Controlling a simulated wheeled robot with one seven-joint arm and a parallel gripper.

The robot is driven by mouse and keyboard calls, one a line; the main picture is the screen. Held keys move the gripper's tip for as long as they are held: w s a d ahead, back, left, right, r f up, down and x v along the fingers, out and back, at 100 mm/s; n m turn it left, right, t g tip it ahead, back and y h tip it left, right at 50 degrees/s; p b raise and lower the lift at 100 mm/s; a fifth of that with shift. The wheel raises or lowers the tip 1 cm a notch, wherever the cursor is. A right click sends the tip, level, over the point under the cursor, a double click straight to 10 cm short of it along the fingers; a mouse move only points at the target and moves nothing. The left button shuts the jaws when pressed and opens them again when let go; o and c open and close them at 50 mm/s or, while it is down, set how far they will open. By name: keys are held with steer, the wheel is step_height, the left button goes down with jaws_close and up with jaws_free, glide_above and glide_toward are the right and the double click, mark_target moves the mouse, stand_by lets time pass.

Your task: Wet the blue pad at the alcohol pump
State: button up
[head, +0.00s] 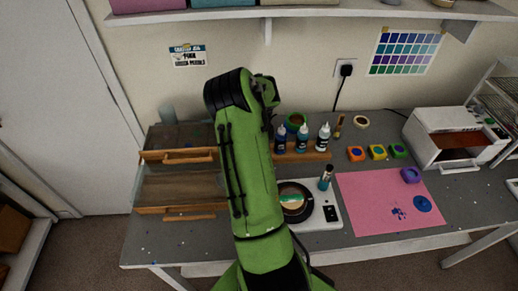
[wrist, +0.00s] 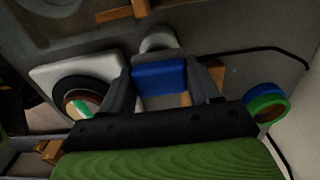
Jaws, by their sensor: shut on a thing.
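The blue pad (wrist: 160,78) sits between the two grey fingers of my gripper (wrist: 163,66) in the wrist view, and the gripper is shut on it. A pale round thing (wrist: 160,41) shows just beyond the pad; I cannot tell whether it is the alcohol pump or whether the pad touches it. In the head view my green arm hides the fingers and the pad. No alcohol pump can be clearly made out there.
A white scale with a black dish (head: 294,202) stands right of my arm. Three bottles (head: 302,138) stand on a wooden rack. A pink mat (head: 375,200), coloured pots (head: 377,152) and a white oven (head: 450,138) are to the right. Wooden-framed screens (head: 178,190) lie left.

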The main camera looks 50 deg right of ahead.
steer(key=shift+f+b, duration=0.7)
steer(key=shift+f, duration=0.15)
stand_by(1.1)
stand_by(0.5)
step_height(320, 180, up, 7)
steer(key=p, duration=0.5)
steer(key=shift+r, duration=0.15)
steer(key=shift+a+f, duration=0.1)
steer(key=shift+f, duration=0.1)
